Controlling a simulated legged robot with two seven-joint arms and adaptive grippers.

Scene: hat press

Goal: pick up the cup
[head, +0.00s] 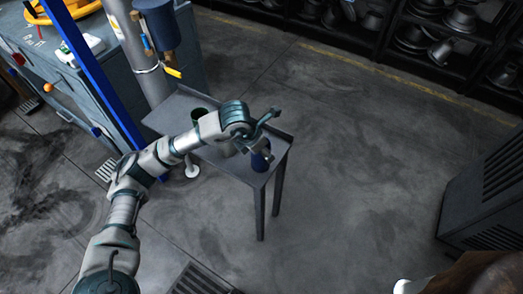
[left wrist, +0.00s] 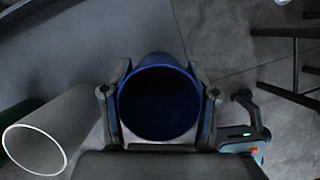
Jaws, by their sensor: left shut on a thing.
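A blue cup (head: 260,162) is at the near right corner of the small grey table (head: 235,168). In the left wrist view the blue cup (left wrist: 158,72) is between the two fingers, its dark open mouth facing the camera. My left gripper (left wrist: 158,108) is shut on it, one finger on each side. In the head view my left gripper (head: 262,146) is over that corner and partly hides the cup. I cannot tell whether the cup rests on the table or is just above it. My right gripper is not in view.
A pale-rimmed grey cylinder (left wrist: 50,130) lies left of the cup in the left wrist view. A dark green container (head: 198,113) stands on the table's far side. A blue post (head: 95,70) and workbench (head: 55,80) are left.

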